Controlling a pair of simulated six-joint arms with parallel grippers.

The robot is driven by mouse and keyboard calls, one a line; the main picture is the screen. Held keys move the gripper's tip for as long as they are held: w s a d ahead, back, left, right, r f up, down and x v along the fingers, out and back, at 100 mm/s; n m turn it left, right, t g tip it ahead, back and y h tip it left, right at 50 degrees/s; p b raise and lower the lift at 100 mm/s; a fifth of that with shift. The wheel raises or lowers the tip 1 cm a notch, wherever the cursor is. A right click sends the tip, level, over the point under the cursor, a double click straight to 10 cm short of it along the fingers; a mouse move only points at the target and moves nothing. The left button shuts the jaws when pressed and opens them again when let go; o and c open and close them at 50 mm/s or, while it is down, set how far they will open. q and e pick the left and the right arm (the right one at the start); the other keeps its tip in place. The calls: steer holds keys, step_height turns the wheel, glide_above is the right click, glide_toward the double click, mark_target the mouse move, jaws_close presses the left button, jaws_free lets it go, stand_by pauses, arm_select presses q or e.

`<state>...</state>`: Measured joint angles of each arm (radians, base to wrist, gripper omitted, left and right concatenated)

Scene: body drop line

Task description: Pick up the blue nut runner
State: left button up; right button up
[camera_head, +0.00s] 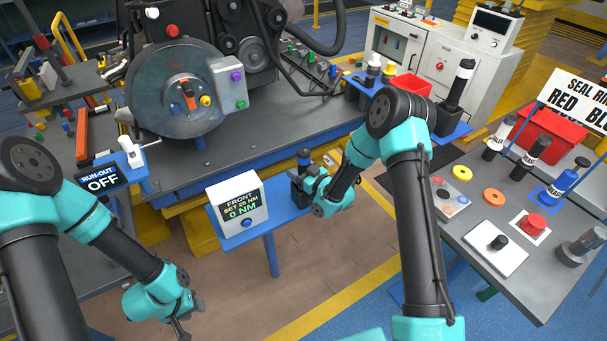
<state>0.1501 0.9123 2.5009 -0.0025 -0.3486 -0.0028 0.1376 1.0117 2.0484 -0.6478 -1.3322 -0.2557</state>
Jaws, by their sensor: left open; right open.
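My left gripper (184,328) is open and empty, pointing down over the floor at the lower left, well away from the tool.
The engine bench (215,160) lies behind. A run-out display (103,180) is at left.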

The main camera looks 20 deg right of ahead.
steer(key=c, duration=1.3)
steer(key=shift+r, duration=0.1)
step_height(320, 180, up, 18)
steer(key=shift+f, duration=0.1)
stand_by(0.4)
stand_by(0.3)
